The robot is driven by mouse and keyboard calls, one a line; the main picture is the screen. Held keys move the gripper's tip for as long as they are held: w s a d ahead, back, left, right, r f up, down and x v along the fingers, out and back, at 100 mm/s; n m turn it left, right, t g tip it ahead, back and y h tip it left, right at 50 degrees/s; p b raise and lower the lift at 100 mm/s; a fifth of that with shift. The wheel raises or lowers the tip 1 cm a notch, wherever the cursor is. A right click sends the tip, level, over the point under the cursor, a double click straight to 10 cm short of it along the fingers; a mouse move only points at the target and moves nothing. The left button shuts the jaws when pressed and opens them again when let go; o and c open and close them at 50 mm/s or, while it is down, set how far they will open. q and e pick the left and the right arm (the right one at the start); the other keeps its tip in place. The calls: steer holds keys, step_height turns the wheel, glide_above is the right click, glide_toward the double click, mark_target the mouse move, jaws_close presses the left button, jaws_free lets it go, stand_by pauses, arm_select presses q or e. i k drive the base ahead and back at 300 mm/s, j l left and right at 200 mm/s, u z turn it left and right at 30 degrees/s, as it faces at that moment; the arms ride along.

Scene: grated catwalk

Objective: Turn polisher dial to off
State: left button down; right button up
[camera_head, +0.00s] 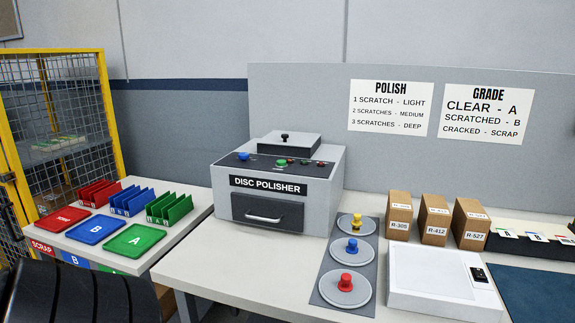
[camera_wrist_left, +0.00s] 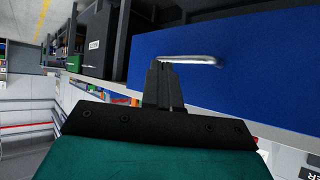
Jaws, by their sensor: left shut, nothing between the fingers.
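The grey disc polisher (camera_head: 325,185) stands on the white bench in the head view, with a drawer (camera_head: 267,212) in its front. Its sloped black top panel carries a blue control (camera_head: 243,156), a green control (camera_head: 282,163) and several small items further right. Which one is the dial, and its setting, are too small to tell. My left gripper (camera_wrist_left: 165,66) shows in the left wrist view, shut and empty. Its fingertips appear close to a silver handle (camera_wrist_left: 195,60) on a blue panel (camera_wrist_left: 250,75); contact cannot be told. My right gripper is not in view.
Colored pads (camera_head: 345,287) stand in front of the polisher at right. A white box (camera_head: 430,285) and several brown boxes (camera_head: 435,220) are further right. A side table at left holds red, blue and green trays (camera_head: 135,240). A yellow-framed cage (camera_head: 104,110) stands behind it.

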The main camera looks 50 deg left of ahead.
mark_target(243, 156)
steer(key=u, duration=1.8)
steer(key=i+j+u, duration=0.15)
steer(key=j, duration=0.15)
steer(key=j+u, duration=0.2)
steer(key=i+j, duration=0.05)
